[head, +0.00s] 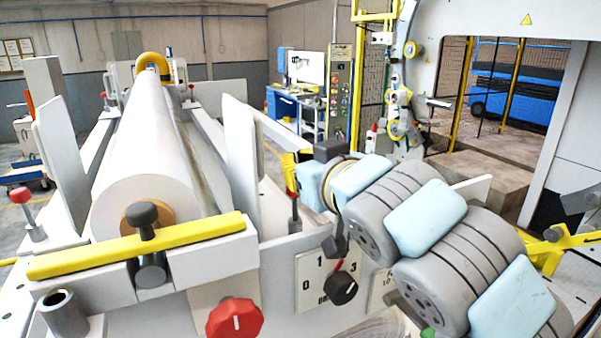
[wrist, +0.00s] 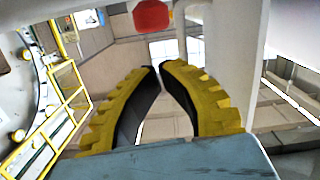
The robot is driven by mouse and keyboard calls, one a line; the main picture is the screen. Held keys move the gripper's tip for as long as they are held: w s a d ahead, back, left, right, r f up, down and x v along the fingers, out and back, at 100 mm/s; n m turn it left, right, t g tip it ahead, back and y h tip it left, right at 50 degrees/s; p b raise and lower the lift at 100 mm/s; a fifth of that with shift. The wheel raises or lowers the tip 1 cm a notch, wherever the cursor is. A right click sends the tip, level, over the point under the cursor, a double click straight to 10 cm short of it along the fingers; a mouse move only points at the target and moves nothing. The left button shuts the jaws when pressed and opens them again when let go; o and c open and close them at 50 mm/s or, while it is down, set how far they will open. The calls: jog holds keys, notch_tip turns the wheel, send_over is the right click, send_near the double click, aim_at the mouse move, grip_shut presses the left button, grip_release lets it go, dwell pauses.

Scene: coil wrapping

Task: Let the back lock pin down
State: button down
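My gripper (wrist: 158,66) points its yellow ribbed fingers with black inner pads forward; the tips almost meet and nothing shows between them. A red knob (wrist: 153,15) is beyond the fingertips at the top of the wrist view, apart from them. In the head view, a red-topped pin (head: 294,205) stands on the machine's right side, its top beside my gripper and partly covered. Another red-topped pin (head: 24,197) stands upright at the left. Smaller red-topped pins (head: 104,97) are at the far end. I cannot tell which is the back lock pin.
A large white roll (head: 150,150) lies along the machine between upright white plates (head: 240,155). A yellow bar (head: 90,258) with a black-knobbed pin (head: 147,214) crosses the front. A red knob (head: 234,318) and a black rotary switch (head: 340,288) are on the front panel.

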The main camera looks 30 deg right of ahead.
jog(key=s+a+r+b, duration=0.1)
jog(key=s+r+b, duration=0.1)
jog(key=s, duration=0.8)
jog(key=shift+r+b, duration=0.4)
jog(key=shift+b, duration=0.4)
